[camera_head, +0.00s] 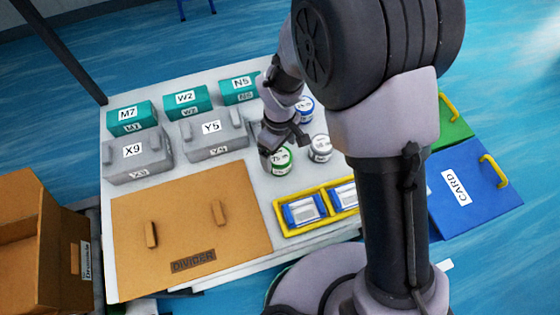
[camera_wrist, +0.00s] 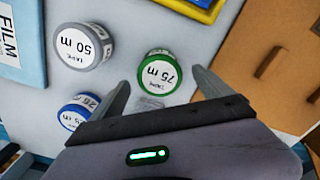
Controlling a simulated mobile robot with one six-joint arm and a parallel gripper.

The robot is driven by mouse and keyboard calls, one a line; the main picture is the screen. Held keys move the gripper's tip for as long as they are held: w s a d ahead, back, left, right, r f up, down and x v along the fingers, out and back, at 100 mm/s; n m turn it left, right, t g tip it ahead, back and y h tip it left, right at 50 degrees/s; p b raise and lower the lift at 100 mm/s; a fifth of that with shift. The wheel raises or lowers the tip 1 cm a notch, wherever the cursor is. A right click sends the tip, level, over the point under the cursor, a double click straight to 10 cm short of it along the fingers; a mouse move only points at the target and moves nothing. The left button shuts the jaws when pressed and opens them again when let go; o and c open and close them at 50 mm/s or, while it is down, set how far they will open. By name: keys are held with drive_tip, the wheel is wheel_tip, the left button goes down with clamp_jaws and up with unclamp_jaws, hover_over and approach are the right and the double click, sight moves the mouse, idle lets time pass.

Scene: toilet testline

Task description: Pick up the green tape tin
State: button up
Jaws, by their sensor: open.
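The green tape tin (camera_head: 282,167) is a short round tin with a green rim and a white lid label. It stands upright on the white table. In the wrist view the green tape tin (camera_wrist: 158,76) reads "75 m" and lies between and just ahead of my fingertips. My gripper (camera_head: 285,141) is open and empty, pointing down close above the tin. In the wrist view my gripper (camera_wrist: 161,82) has one finger to each side of the tin, with a gap to both. I cannot tell the exact height left between them.
A grey tin (camera_wrist: 84,47) marked "50 m" and a blue-rimmed tin (camera_wrist: 72,113) stand close by. A yellow tray (camera_head: 276,213) with blue-and-white packs lies in front. A brown divider board (camera_head: 188,215), grey boxes (camera_head: 138,165) and teal boxes (camera_head: 132,116) fill the left side.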

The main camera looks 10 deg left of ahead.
sight(280, 156)
wheel_tip(280, 156, down, 6)
drive_tip(key=shift+w+a+r+b, duration=0.1)
drive_tip(key=shift+r+b, duration=0.05)
drive_tip(key=shift+b, duration=1.1)
drive_tip(key=shift+r, duration=0.15)
drive_tip(key=shift+c, duration=0.9)
drive_tip(key=c, duration=1.6)
